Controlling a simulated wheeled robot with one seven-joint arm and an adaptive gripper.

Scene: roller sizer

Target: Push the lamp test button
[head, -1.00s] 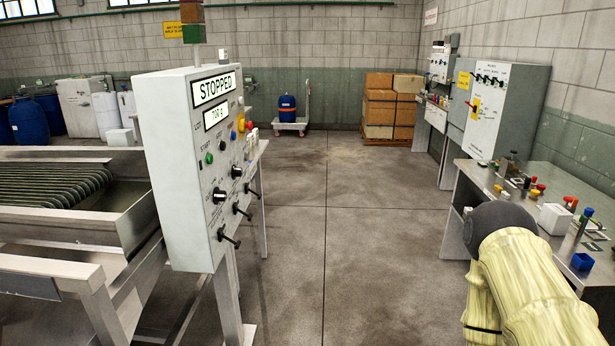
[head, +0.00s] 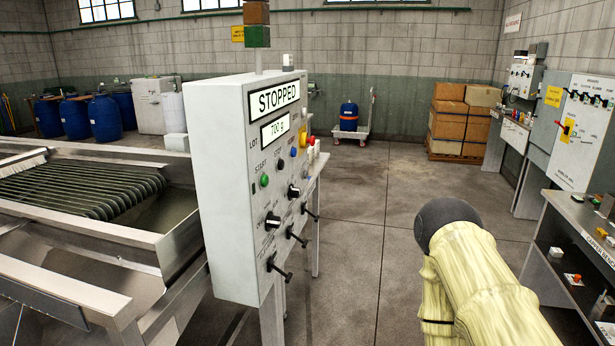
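The grey control panel (head: 224,190) stands left of centre in the head view, its face angled to the right. Its displays read "STOPPED" (head: 274,98) and "700 g" (head: 275,129). Below them are a green START button (head: 264,181), a small dark control (head: 281,165), a blue button (head: 293,152), and red and yellow controls at the far edge. Black knobs and levers sit lower. I cannot read which control is the lamp test button. My arm, in a pale yellow sleeve, is at lower right, apart from the panel. My gripper's fingers are not visible.
A roller machine (head: 90,190) with a metal frame adjoins the panel on the left. A steel bench (head: 545,255) with small parts stands at right. Boxes (head: 460,120) and a blue drum on a trolley (head: 349,116) are at the back. The floor between is clear.

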